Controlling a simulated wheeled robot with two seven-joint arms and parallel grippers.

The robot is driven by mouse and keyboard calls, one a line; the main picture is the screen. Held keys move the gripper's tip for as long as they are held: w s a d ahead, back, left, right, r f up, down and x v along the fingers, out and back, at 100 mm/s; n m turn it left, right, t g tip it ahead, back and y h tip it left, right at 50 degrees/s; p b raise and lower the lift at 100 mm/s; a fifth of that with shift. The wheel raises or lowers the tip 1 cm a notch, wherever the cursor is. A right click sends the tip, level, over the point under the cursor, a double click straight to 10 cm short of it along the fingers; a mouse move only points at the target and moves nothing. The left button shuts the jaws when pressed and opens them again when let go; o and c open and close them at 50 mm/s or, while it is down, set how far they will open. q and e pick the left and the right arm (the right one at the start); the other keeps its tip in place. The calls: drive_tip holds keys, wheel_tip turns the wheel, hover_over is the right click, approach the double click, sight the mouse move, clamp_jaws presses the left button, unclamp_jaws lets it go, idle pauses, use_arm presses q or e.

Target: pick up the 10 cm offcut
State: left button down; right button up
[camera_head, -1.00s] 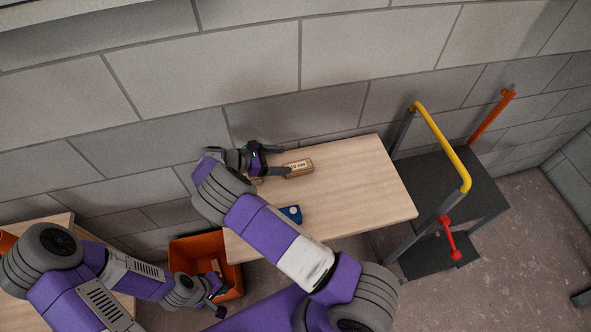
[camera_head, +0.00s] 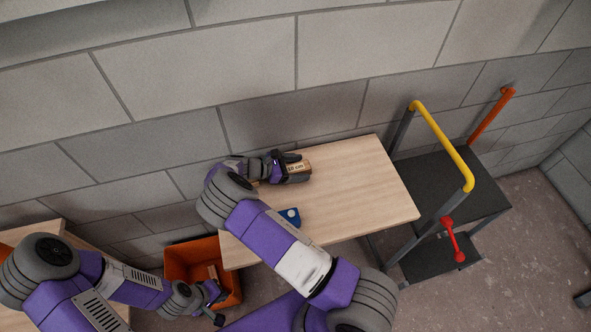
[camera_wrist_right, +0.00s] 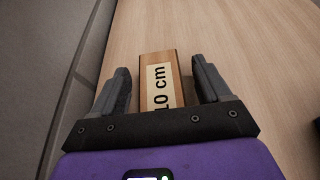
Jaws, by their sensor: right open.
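The 10 cm offcut (camera_head: 304,166) is a short wooden block with a pale "10 cm" label. It lies on the wooden table near its back edge, and it fills the middle of the right wrist view (camera_wrist_right: 161,75). My right gripper (camera_head: 296,170) is open, with its fingers (camera_wrist_right: 160,88) on either side of the offcut's near part. Gaps show between the fingers and the block. In the head view the gripper hides part of the offcut. My left gripper (camera_head: 219,305) hangs at the front edge of the orange bin; its finger opening is unclear.
The orange bin (camera_head: 235,284) stands left of the table (camera_head: 355,185) and holds a wooden piece. A blue object (camera_head: 289,217) with a pale disc lies near the table's front. A dark trolley (camera_head: 450,185) with a yellow handle stands right. The block wall rises behind.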

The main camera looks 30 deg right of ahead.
drive_tip(key=shift+c, duration=0.2)
drive_tip(key=c, duration=1)
drive_tip(key=shift+r, duration=0.15)
